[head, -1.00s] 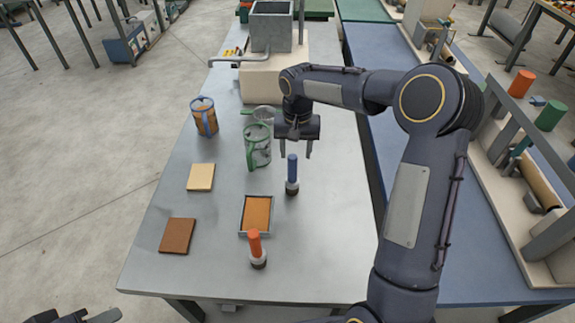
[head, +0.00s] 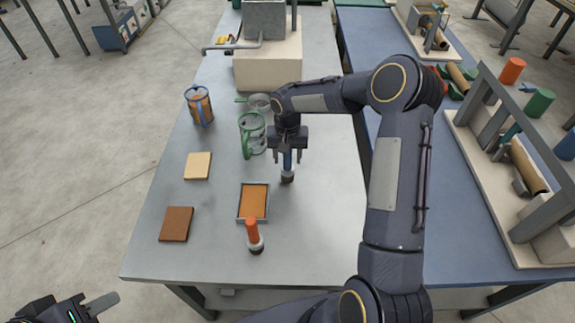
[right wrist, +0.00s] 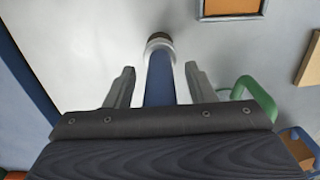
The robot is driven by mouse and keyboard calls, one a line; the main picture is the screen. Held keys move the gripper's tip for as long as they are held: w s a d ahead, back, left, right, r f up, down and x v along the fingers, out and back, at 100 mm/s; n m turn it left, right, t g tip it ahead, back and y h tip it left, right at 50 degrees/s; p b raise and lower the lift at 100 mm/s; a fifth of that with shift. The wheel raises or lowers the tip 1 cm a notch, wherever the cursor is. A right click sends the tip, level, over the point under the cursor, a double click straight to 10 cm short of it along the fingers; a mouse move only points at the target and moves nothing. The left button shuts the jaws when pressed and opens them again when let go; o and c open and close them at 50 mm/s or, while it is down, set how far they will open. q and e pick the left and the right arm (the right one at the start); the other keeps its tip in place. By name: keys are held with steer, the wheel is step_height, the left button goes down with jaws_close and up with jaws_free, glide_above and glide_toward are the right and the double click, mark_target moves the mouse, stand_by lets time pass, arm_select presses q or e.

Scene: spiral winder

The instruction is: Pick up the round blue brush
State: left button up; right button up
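The round blue brush (head: 287,164) stands upright on the grey table, its blue handle up and its dark and pale end down. My right gripper (head: 287,157) is directly above it, pointing down, with the handle between its fingers. In the right wrist view the blue handle of the brush (right wrist: 160,80) runs between the two spread fingers of the right gripper (right wrist: 158,85), with a gap on each side. My left gripper (head: 85,308) is at the lower left corner, away from the table; its fingers are partly cut off by the frame.
An orange-handled brush (head: 253,232) stands near the front. An orange-filled tray (head: 240,202) lies left of the blue brush. A green-handled jug (head: 258,145) is close left of the right gripper. Brown (head: 176,224) and tan (head: 197,166) squares lie further left.

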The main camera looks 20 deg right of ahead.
steer(key=c, duration=1)
steer(key=shift+c, duration=0.2)
steer(key=shift+r, duration=0.15)
steer(key=shift+r, duration=0.65)
steer(key=w+a+r+b, duration=0.3)
steer(key=w+a+r, duration=0.3)
steer(key=a+r, duration=0.5)
steer(key=shift+a+r, duration=0.25)
steer(key=shift+a, duration=0.55)
